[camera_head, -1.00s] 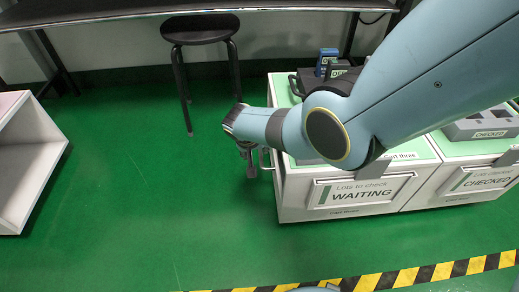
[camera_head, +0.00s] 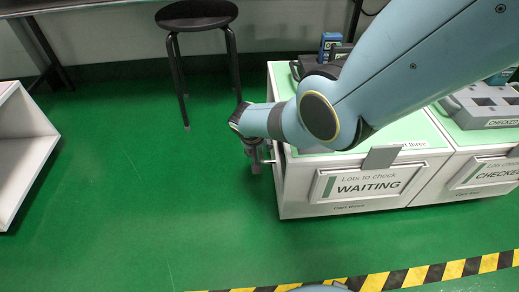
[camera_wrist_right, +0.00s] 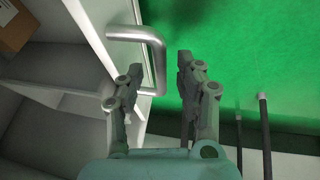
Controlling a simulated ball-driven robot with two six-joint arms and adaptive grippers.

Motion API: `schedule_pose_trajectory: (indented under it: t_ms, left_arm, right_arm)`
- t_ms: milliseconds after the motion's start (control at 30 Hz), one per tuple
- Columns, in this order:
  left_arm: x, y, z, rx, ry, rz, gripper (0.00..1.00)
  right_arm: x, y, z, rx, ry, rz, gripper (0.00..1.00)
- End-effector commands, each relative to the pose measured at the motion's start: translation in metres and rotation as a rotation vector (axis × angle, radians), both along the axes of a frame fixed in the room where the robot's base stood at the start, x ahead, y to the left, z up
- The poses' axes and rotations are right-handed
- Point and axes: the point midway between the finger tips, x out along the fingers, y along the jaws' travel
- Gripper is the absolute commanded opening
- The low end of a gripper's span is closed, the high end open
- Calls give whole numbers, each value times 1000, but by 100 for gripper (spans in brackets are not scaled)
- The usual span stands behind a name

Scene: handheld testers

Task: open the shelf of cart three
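Cart three (camera_head: 300,203) is a white cart with a pale green top and a "WAITING" sign, right of centre in the head view. Its silver bar handle (camera_head: 268,152) is on its left side. In the right wrist view the handle (camera_wrist_right: 157,62) stands out from a white panel (camera_wrist_right: 98,30). Beside this panel, a white shelved interior (camera_wrist_right: 50,65) shows. My right gripper (camera_head: 254,163) is at the handle. In the right wrist view its fingers (camera_wrist_right: 155,75) are apart, with part of the handle between them; I cannot tell whether they touch it. My left gripper is out of view.
A brown box (camera_wrist_right: 14,28) lies in the shelved interior. A black stool (camera_head: 196,15) stands behind. A white shelf unit (camera_head: 25,145) is at the left. A neighbouring cart (camera_head: 470,190) adjoins on the right. Green floor left of cart three is clear.

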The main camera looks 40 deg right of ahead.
Motion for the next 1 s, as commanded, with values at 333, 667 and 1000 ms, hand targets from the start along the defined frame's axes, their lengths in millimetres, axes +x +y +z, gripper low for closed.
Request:
schedule_pose_trajectory:
  t_ms: [333, 667, 1000]
  left_arm:
    - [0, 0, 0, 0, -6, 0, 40]
    - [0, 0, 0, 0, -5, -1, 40]
    - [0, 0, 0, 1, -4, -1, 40]
  right_arm:
    - [0, 0, 0, -1, -1, 0, 28]
    - [0, 0, 0, 0, 0, 0, 0]
    - [0, 0, 0, 0, 0, 0, 0]
